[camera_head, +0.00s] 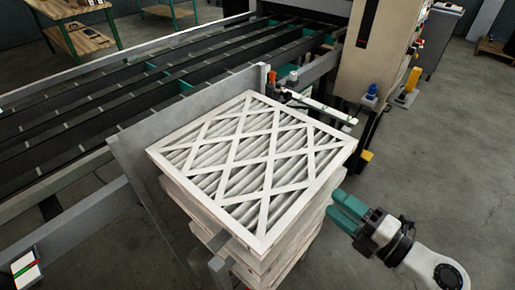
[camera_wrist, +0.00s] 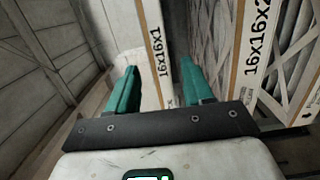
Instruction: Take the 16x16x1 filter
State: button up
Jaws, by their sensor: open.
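A stack of white-framed filters with diagonal lattice faces stands in the middle of the head view; its top filter (camera_head: 255,165) lies flat. My gripper (camera_head: 346,208) has teal fingers and is just right of the stack, below its top face. In the wrist view, the fingers of my gripper (camera_wrist: 159,72) are apart. The edge of a filter labelled 16x16x1 (camera_wrist: 152,28) lines up with the gap between them. I cannot tell whether it is between the fingertips or just beyond them. A thicker filter labelled 16x16x2 (camera_wrist: 257,55) is to its right.
Grey metal uprights and a panel (camera_head: 150,195) border the stack on the left. A conveyor (camera_head: 150,85) with dark belts runs behind it. A beige machine (camera_head: 380,45) stands at the back right. The floor (camera_head: 450,160) to the right is open.

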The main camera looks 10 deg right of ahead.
aim_at(305, 176)
jog(key=x, duration=0.4)
jog(key=shift+w+a, duration=0.2)
jog(key=shift+w, duration=0.1)
jog(key=shift+d+p+x, duration=0.15)
jog(key=shift+p+x, duration=0.15)
jog(key=shift+x, duration=1.15)
jog(key=shift+d+p+x, duration=0.1)
jog(key=shift+p+x, duration=0.2)
jog(key=shift+x, duration=1.15)
jog(key=shift+w+f, duration=0.1)
jog(key=shift+c, duration=0.3)
grip_shut()
